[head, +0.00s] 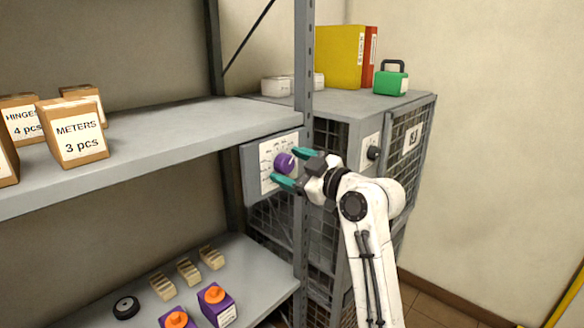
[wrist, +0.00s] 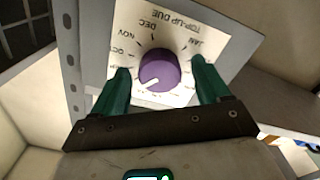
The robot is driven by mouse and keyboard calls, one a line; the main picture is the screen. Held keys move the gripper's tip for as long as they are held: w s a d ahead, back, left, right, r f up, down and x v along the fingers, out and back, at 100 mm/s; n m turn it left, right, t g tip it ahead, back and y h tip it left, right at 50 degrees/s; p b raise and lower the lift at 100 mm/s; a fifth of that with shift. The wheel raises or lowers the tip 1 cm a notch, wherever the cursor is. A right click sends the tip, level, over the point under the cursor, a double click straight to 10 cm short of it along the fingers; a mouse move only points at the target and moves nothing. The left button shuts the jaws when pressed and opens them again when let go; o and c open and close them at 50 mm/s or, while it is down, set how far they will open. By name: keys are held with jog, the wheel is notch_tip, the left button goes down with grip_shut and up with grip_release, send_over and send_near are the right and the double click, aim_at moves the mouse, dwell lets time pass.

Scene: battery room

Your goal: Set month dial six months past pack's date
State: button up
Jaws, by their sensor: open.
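The month dial is a purple knob (head: 284,163) on a white plate (head: 266,178) fixed to a grey panel. In the wrist view the knob (wrist: 160,68) has a white pointer mark at its lower left; OCT, NOV, DEC and JAN are readable on the plate (wrist: 222,22), headed TOP-UP DUE. The other months are hidden. My gripper (head: 295,168) is open, its teal fingers on either side of the knob, with gaps visible in the wrist view. Purple packs with orange caps (head: 224,310) stand on the lower shelf; a white label shows, its date unreadable.
A steel upright (head: 305,70) stands close to the panel. A mesh cabinet (head: 345,104) to the right carries another dark knob (head: 374,153), binders (head: 340,57) and a green case (head: 391,80).

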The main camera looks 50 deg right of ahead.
jog(key=s, duration=1)
jog(key=shift+s+d, duration=0.15)
jog(key=shift+s, duration=0.25)
jog(key=s+a+f+m+g+p, duration=0.2)
jog(key=a+f+g, duration=0.25)
jog(key=f, duration=0.45)
jog(key=s+a+f+m+g+p, duration=0.1)
jog(key=a+f+m+g+p, duration=0.15)
jog(key=a+f, duration=0.55)
jog(key=s+a+f+m+g+p, duration=0.1)
jog(key=s+f+g, duration=0.4)
jog(key=s, duration=0.5)
jog(key=s+a+f+m+g+p, duration=0.1)
jog(key=s+a+f+g+p, duration=0.2)
jog(key=s+f, duration=0.6)
jog(key=shift+s+a+g+h, duration=0.4)
jog(key=shift+s+a+g, duration=0.25)
jog(key=shift+s+g, duration=0.4)
jog(key=shift+f, duration=0.1)
